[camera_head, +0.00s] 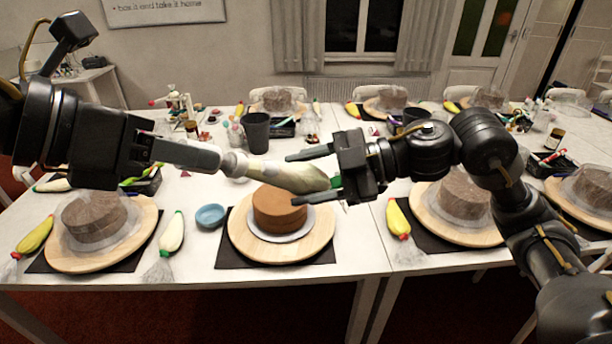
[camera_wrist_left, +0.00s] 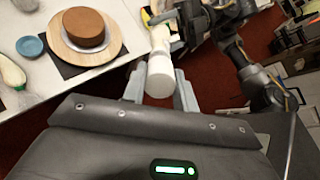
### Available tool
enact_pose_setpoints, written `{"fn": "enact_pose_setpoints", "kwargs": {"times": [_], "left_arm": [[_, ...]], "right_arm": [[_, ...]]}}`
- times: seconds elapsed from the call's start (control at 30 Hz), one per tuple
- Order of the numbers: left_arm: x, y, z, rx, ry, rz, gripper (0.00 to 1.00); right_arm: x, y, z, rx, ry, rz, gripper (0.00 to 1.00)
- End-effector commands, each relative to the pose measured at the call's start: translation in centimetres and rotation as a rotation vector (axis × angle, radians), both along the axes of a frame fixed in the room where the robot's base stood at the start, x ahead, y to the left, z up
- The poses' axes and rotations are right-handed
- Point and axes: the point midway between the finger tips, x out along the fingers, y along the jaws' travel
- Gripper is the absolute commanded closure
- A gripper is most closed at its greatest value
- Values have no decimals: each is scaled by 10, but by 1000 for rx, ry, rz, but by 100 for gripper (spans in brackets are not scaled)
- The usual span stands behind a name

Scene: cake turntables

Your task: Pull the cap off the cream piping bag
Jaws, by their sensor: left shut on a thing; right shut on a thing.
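A pale cream piping bag (camera_head: 290,177) is held in the air between my two grippers, above the brown cake (camera_head: 280,208). My left gripper (camera_head: 218,160) is shut on a white cylindrical piece (camera_head: 236,164) at the bag's left end. In the left wrist view this white cylinder (camera_wrist_left: 160,75) sits between the fingers. My right gripper (camera_head: 302,177) is shut with its fingers on either side of the bag's other end, where a green bit (camera_head: 335,182) shows. I cannot tell which end piece is the cap, or whether it is still joined to the bag.
The cake stands on a plate on a wooden turntable (camera_head: 240,240) over a dark mat. A blue bowl (camera_head: 210,215), a white piping bag (camera_head: 172,235) and a yellow one (camera_head: 398,218) lie nearby. Wrapped cakes (camera_head: 92,217) stand on other turntables. A dark cup (camera_head: 256,133) stands behind.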

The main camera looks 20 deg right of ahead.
Motion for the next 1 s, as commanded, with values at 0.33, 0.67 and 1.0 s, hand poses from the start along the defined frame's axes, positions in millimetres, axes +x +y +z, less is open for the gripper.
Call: {"fn": "enact_pose_setpoints", "kwargs": {"times": [0.33,0.67,1.0], "left_arm": [[-7,17,13,0,0,1,93],[-11,27,20,0,0,1,93],[-7,27,15,2,1,23,93]], "right_arm": [[0,0,1,1,-1,0,53],[0,0,1,1,-1,0,53],[1,0,-2,2,1,-2,53]]}}
